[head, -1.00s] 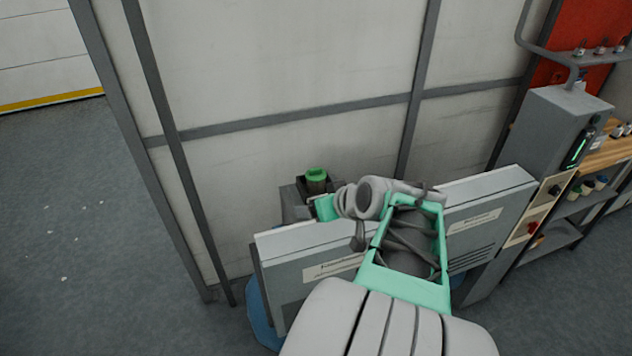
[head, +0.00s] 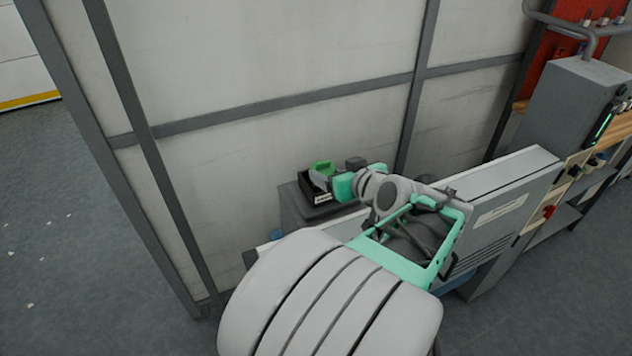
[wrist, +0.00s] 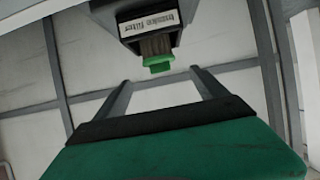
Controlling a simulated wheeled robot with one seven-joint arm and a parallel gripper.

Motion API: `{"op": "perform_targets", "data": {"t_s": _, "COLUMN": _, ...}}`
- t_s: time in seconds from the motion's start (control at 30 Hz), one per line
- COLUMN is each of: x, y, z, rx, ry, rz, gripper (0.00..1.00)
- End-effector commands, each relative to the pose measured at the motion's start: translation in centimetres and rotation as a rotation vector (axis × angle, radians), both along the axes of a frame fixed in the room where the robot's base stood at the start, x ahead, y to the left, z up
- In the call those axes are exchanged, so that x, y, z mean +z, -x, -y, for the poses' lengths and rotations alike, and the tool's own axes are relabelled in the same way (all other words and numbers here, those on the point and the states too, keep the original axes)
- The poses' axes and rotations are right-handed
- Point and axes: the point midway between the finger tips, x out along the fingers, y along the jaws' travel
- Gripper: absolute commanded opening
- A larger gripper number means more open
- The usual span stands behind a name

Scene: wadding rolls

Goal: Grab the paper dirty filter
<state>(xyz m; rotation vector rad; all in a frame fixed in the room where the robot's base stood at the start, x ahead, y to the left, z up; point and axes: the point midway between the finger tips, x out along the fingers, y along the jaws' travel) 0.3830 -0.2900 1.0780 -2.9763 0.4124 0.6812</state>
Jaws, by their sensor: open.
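The filter has a bright green top (wrist: 158,65) and a brown pleated body (wrist: 155,45). In the wrist view it shows in a dark holder box (wrist: 150,17) with a white label, partly legible as "filter". In the head view its green top (head: 323,168) stands above the same black box (head: 308,186). My gripper (wrist: 162,80) is open and empty. Its two fingers point towards the filter, with the green top between and just beyond the tips in the wrist view. In the head view the gripper body lies right beside the box and hides part of it.
The black box sits on a grey cabinet (head: 293,205) against a pale panel wall (head: 270,70) with grey frames. A long grey machine housing (head: 510,195) stands to the right. Shelving and a grey upright unit (head: 570,105) are farther right. Open floor (head: 70,230) lies at left.

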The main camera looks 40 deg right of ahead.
Motion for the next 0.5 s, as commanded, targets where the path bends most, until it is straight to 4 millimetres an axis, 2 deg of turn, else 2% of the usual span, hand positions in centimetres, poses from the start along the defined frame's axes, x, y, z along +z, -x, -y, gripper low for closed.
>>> {"op": "perform_targets", "data": {"t_s": 0.27, "x": -1.4, "y": -2.6, "z": 1.1, "rx": -0.008, "ry": -0.004, "rz": -0.001, "gripper": 0.82}}
{"op": "perform_targets", "data": {"t_s": 0.5, "x": -3.2, "y": -6.1, "z": 1.9, "rx": -0.011, "ry": -0.003, "rz": -0.001, "gripper": 0.82}}
